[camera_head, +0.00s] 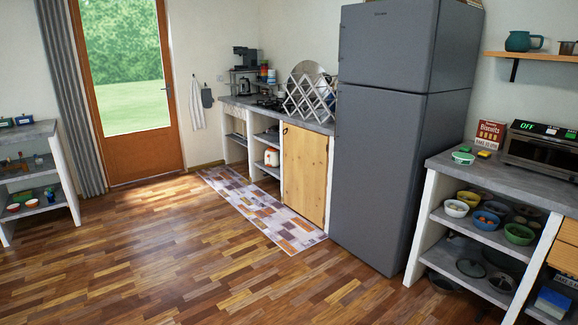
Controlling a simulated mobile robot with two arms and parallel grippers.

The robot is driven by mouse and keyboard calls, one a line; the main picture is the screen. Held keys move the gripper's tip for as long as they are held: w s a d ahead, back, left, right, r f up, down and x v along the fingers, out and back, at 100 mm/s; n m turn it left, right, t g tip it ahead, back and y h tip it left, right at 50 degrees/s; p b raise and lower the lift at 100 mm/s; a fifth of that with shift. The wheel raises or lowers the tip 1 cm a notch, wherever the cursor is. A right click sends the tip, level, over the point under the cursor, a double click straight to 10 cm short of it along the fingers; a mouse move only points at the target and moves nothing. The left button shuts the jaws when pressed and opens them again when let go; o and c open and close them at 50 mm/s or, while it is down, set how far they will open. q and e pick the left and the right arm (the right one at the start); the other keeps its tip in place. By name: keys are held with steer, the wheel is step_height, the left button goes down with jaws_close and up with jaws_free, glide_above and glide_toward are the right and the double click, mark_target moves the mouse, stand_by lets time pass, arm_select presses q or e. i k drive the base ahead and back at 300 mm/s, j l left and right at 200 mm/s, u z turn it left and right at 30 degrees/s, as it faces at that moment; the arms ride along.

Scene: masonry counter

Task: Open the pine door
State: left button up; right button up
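The pine door (304,174) is a light wooden cabinet door under the counter, just left of the grey fridge. It looks closed, flush with the counter front. A small dark handle or fitting (285,130) shows near its upper left corner. Neither of my grippers is in view, so their positions and states do not show.
A tall grey fridge (392,145) stands right of the door. A patterned rug (260,206) lies in front of the counter (262,112). The wooden floor (200,260) ahead is clear. A masonry shelf unit with bowls (485,175) stands at right, another shelf (30,132) at left.

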mark_target(306, 151)
steer(key=i, duration=2.75)
